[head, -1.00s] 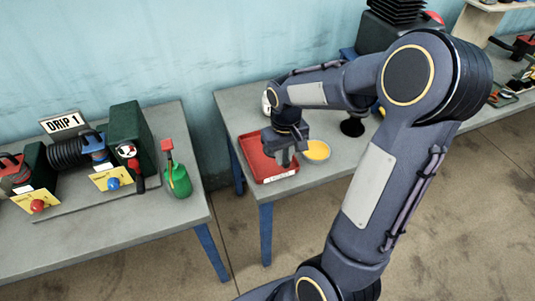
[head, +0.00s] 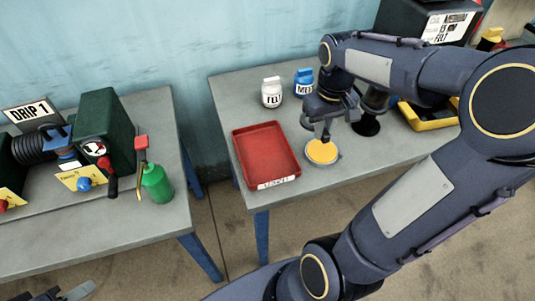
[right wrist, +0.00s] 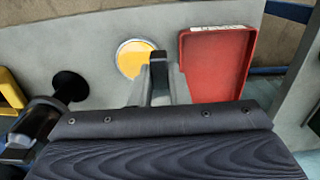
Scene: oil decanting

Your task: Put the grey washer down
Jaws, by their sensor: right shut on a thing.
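Part of my left gripper (head: 62,293) shows at the bottom left edge, too cut off to read.
A white bottle (head: 271,93) and a blue bottle (head: 304,82) stand behind the tray. A dark round thing (head: 366,125) and a yellow bin (head: 432,121) are to the right. A green oil can (head: 157,184) stands on the left table. A gap separates the tables.

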